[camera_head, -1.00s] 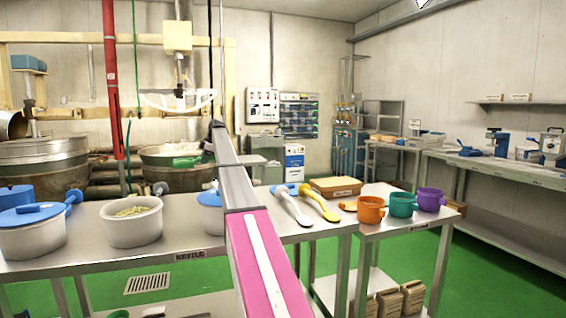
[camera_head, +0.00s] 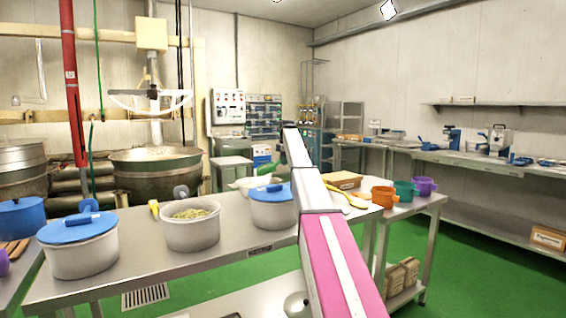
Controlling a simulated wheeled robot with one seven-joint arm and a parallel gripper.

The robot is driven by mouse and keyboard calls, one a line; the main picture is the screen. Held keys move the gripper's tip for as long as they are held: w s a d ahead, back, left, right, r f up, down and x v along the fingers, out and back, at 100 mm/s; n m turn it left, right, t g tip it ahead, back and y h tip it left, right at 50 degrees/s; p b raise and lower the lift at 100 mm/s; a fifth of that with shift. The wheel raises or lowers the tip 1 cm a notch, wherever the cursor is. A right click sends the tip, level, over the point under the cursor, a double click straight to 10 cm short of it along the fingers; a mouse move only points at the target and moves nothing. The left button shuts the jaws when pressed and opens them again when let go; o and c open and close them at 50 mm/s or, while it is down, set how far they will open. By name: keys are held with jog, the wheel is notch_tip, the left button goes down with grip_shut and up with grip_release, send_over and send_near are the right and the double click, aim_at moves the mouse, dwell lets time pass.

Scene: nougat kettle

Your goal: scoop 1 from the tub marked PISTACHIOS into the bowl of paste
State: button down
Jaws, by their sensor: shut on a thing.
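A white tub (camera_head: 190,235) of pale green-yellow pieces stands open on the near steel table. No PISTACHIOS marking is readable. A green scoop-like thing (camera_head: 262,170) shows left of my arm. My gripper (camera_head: 276,163) is mostly hidden behind the arm; a dark part shows beside the green thing, and it appears shut on it. It is too small to tell whether the scoop carries anything. A pale bowl (camera_head: 246,186) stands below it near the table's far edge, partly hidden; its contents cannot be seen.
White pots with blue lids (camera_head: 78,250) (camera_head: 272,210) flank the open tub. A yellow spoon (camera_head: 350,200), orange cup (camera_head: 384,197), teal cup (camera_head: 405,190) and purple cup (camera_head: 424,186) are at right. A large kettle (camera_head: 155,180) stands behind. Green floor is free at right.

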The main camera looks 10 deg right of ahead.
jog(key=w+a+r+h, duration=0.1)
jog(key=a+r+h, duration=0.6)
jog(key=a+h, duration=0.2)
jog(key=shift+a+r+n+g, duration=0.4)
jog(key=shift+a, duration=0.25)
notch_tip(320, 180, up, 5)
jog(key=y, duration=0.6)
jog(key=m+t+y, duration=0.1)
jog(key=y, duration=0.5)
jog(key=shift+y, duration=0.3)
